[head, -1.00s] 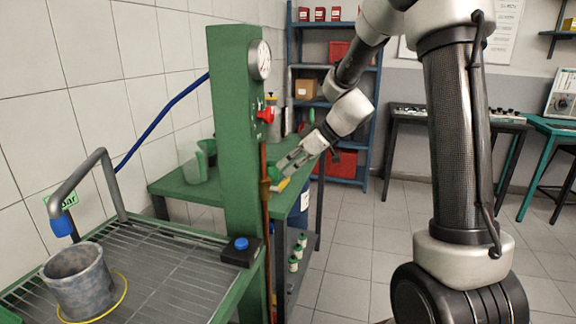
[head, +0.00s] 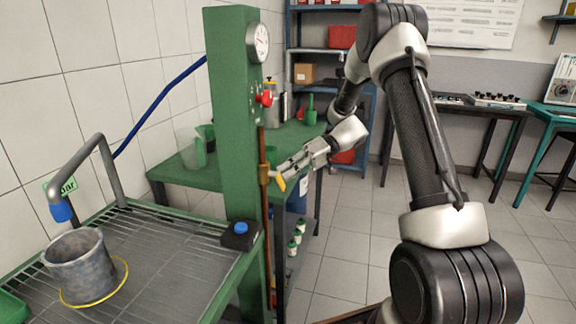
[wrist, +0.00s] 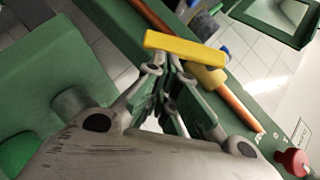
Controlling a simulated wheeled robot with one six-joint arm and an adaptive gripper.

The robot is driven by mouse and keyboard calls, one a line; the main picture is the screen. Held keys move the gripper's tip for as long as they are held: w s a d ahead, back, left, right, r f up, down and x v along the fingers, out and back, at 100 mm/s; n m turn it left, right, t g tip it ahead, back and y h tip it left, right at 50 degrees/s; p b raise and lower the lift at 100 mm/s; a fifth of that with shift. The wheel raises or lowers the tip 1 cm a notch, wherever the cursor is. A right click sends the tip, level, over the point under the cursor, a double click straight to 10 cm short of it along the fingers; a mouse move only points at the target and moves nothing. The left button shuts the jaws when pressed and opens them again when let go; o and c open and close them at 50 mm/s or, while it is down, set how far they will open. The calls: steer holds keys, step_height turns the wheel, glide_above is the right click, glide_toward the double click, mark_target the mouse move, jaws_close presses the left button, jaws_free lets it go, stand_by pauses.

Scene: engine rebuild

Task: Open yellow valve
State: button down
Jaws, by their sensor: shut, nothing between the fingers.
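The yellow valve handle (head: 279,182) is on a brass valve body (head: 263,172) in the copper pipe beside the green column (head: 232,130). My gripper (head: 283,175) is right at the handle, reaching in from the right. In the wrist view the yellow handle (wrist: 185,47) lies across the picture just beyond the tips of my gripper (wrist: 166,72). The brass body (wrist: 206,78) sits to its right on the copper pipe (wrist: 235,105). The fingers are shut with nothing between them. I cannot tell whether the tips touch the handle.
A red knob (head: 265,98) and a gauge (head: 258,42) are on the column above the valve. A black box with a blue button (head: 240,232) stands on the grated bench. A grey bucket (head: 78,262) is at the left. A green table (head: 180,175) stands behind.

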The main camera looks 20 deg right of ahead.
steer(key=shift+s+a+f+m+g+y, duration=0.15)
steer(key=shift+s+f+m+g+y, duration=0.1)
steer(key=shift+f, duration=0.25)
steer(key=shift+s+a+f+m+g+y, duration=0.15)
steer(key=shift+f+m, duration=0.1)
steer(key=shift+f, duration=0.2)
